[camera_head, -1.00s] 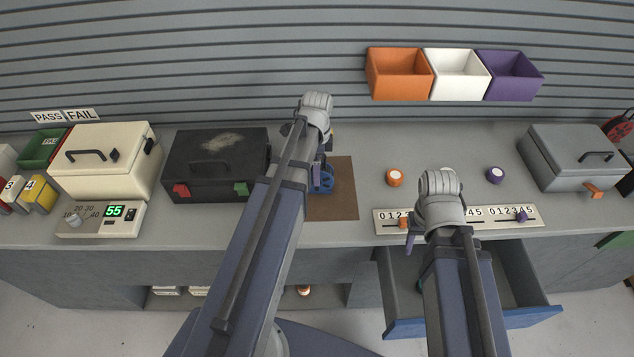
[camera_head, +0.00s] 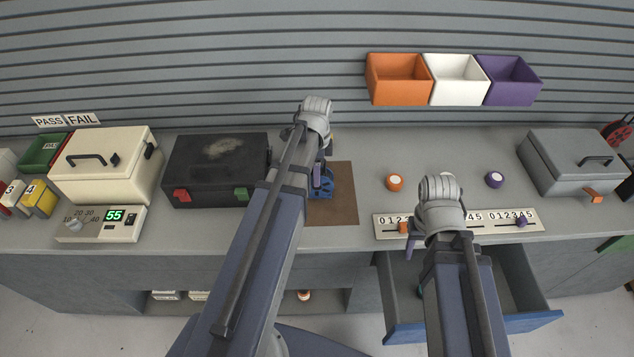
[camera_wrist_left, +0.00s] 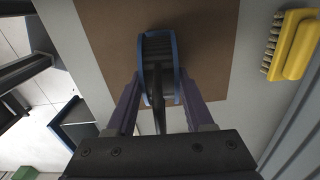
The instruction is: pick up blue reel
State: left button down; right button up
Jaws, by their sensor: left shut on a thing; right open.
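The blue reel (camera_head: 320,185) is at the brown mat (camera_head: 341,206) on the bench, partly hidden by my left arm in the head view. In the left wrist view the reel (camera_wrist_left: 159,62) has blue rims and a dark middle, and it sits between the two purple fingers. My left gripper (camera_wrist_left: 160,92) is shut on it. I cannot tell whether the reel touches the mat. My right gripper (camera_head: 440,250) is open, above the open drawer; its fingers are mostly hidden by its own wrist.
A black case (camera_head: 216,170) stands left of the mat. A scale panel (camera_head: 470,222) and orange and purple knobs (camera_head: 395,182) lie to the right. An open drawer (camera_head: 520,305) juts out below the bench. A yellow brush (camera_wrist_left: 296,45) lies beside the mat.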

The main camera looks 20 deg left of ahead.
pick_arm(q)
jog(key=shift+r, duration=0.15)
dwell(0.4)
notch_tip(320, 180, up, 10)
jog(key=p, duration=1)
jog(key=shift+f, duration=0.2)
notch_tip(320, 180, down, 8)
jog(key=b, duration=0.8)
jog(key=shift+f, duration=0.1)
notch_tip(320, 180, up, 8)
jog(key=p, duration=0.8)
jog(key=shift+r, duration=0.25)
jog(key=shift+f, duration=0.1)
notch_tip(320, 180, down, 10)
jog(key=b, duration=0.9)
jog(key=shift+b, duration=0.3)
